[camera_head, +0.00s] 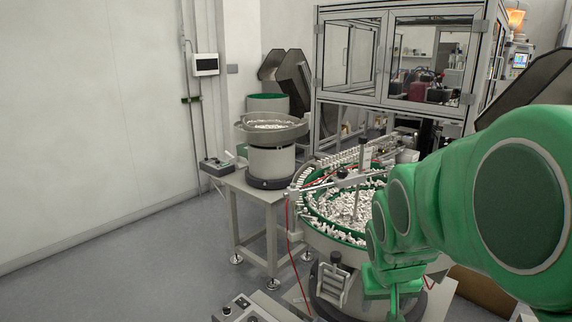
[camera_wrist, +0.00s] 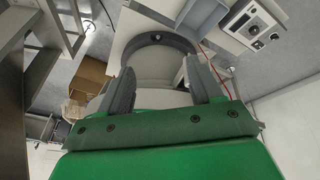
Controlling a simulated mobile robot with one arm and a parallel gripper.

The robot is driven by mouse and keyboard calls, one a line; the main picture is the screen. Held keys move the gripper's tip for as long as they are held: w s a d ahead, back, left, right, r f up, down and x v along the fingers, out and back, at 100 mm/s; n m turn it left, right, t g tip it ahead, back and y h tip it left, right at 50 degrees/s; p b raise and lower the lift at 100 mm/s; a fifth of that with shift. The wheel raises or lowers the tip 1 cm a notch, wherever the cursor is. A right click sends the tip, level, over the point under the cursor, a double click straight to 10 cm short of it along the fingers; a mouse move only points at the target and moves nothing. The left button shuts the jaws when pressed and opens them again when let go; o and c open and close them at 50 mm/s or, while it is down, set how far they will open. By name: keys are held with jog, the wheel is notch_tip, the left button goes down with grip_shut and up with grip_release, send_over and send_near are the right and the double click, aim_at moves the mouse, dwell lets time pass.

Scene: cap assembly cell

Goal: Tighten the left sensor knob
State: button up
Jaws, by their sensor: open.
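My gripper (camera_head: 393,300) is in the head view at the lower right, in front of the large bowl feeder (camera_head: 335,237) full of white caps. In the wrist view its two grey fingers (camera_wrist: 162,72) are apart, with no object held between them. A metal bar with clamps spans the bowl in the head view. A small dark knob (camera_head: 342,173) sits on this bar, up and left of my gripper and apart from it. Another clamp (camera_head: 294,191) is at the bowl's left rim. I cannot tell which is the left sensor knob. No sensor knob is clearly seen in the wrist view.
A smaller bowl feeder (camera_head: 272,145) stands on a grey table (camera_head: 250,186) to the left. A framed glass enclosure (camera_head: 395,55) is behind. A control box (camera_wrist: 245,22) shows in the wrist view, and cardboard boxes (camera_wrist: 90,76) at left. Floor at the left is clear.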

jog(key=w+d+r+t+h, duration=0.1)
jog(key=w+d+t, duration=0.1)
jog(key=w, duration=0.4)
jog(key=w+d+r+t, duration=0.1)
jog(key=w+d, duration=0.2)
jog(key=w, duration=0.3)
jog(key=n+t+y, duration=0.4)
jog(key=t+y, duration=0.2)
jog(key=t, duration=0.5)
send_near(340, 169)
jog(key=w+d, duration=0.1)
jog(key=w, duration=0.2)
jog(key=shift+w+a+f+y, duration=0.15)
jog(key=shift+a+f+y, duration=0.1)
jog(key=shift+a+y, duration=0.3)
jog(key=shift+x, duration=3.8)
jog(key=shift+d, duration=0.1)
